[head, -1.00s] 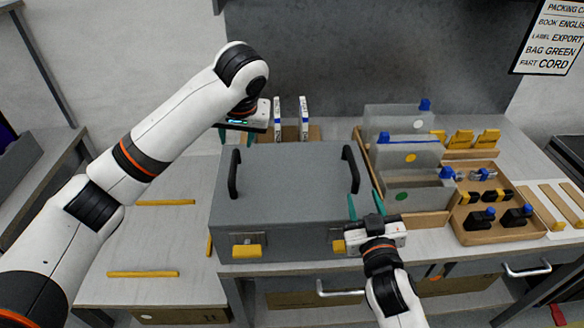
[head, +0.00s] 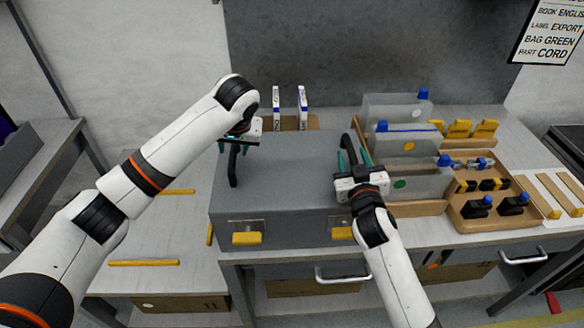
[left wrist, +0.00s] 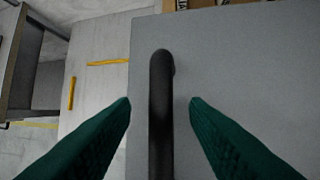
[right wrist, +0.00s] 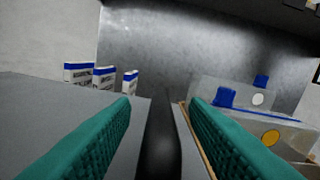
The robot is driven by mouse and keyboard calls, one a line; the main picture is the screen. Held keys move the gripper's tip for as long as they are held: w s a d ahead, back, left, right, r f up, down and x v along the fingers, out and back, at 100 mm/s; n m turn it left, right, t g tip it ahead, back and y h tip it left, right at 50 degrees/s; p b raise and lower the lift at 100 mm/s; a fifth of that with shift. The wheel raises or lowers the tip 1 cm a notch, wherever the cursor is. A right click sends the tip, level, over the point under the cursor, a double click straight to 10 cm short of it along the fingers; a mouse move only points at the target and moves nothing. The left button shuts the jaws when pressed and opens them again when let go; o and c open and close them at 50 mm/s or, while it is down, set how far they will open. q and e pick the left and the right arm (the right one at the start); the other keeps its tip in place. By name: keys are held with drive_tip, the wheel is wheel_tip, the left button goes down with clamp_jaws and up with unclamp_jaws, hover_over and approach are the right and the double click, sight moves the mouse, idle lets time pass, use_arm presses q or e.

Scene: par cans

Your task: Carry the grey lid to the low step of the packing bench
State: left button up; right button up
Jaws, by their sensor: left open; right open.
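The grey lid (head: 285,175) is the broad flat top of a grey case on the bench, with a black handle near each side. My left gripper (head: 238,146) is open at the left handle (head: 233,168). In the left wrist view this handle (left wrist: 161,110) lies between the open fingers, apart from both. My right gripper (head: 353,160) is open at the right handle (head: 346,146), which shows dark between its fingers in the right wrist view (right wrist: 160,135). The low step (head: 150,235) is the lower surface at left, marked with yellow strips. My left arm covers part of it.
Two yellow latches (head: 246,238) (head: 342,233) are on the case front. Grey dividers with blue clips (head: 408,145) and a wooden tray (head: 490,232) of small parts stand close at right. White-and-blue boxes (head: 302,104) stand behind the lid. The low step looks clear between its strips.

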use_arm(q)
drive_tip(key=shift+x, duration=1.05)
use_arm(e)
drive_tip(key=shift+w, duration=1)
drive_tip(key=shift+a, duration=0.1)
use_arm(q)
clamp_jaws()
use_arm(e)
clamp_jaws()
use_arm(q)
drive_tip(key=shift+r, duration=0.1)
use_arm(e)
drive_tip(key=shift+r, duration=0.1)
